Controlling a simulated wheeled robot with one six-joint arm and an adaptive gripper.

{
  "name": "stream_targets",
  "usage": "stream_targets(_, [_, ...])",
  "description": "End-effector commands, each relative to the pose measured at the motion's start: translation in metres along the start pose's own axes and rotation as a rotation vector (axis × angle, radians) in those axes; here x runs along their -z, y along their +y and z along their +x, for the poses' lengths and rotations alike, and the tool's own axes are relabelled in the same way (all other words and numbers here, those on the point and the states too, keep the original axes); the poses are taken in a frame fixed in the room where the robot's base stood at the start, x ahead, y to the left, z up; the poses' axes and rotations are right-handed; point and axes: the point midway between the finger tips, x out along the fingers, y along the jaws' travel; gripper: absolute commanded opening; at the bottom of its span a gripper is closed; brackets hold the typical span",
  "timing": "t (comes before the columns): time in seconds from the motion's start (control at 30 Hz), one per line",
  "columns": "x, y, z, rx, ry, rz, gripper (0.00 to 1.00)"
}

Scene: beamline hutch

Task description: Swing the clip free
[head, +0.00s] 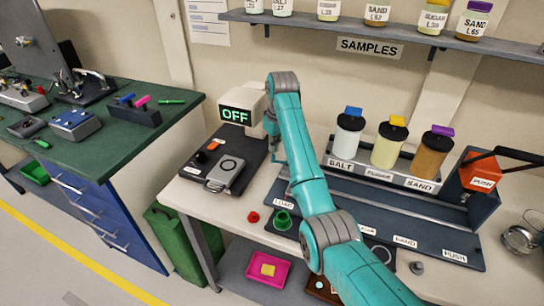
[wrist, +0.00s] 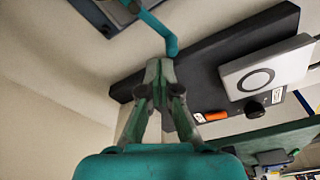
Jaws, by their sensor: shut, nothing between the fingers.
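In the wrist view, my gripper (wrist: 159,66) is shut, its green-grey fingers together and empty. A thin teal bent bar (wrist: 160,30) lies just past the fingertips, its lower end close beside them; I cannot tell whether they touch. It may be the clip, but I cannot confirm this. In the head view, my teal arm reaches up to the white box with the OFF display (head: 235,115), and my gripper is small and hard to make out there. A grey device with a round ring (head: 224,174) sits on a dark board (head: 197,158), left of my arm.
The grey device also shows in the wrist view (wrist: 268,70), with an orange piece (wrist: 211,116) beside it. Right of my arm stand several lidded jars above a dark rail and a red PUSH block (head: 481,172). A green cup (head: 283,220) stands near the table's front.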

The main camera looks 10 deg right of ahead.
Motion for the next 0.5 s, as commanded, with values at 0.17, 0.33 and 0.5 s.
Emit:
stream_targets(0.17, [-0.0002, -0.0011, -0.0003, 0.000, 0.000, 0.000, 0.00])
stream_targets(0.33, [-0.0002, -0.0013, -0.0004, 0.000, 0.001, 0.000, 0.00])
stream_targets(0.5, [-0.0017, -0.0043, -0.0008, -0.001, 0.001, -0.001, 0.00])
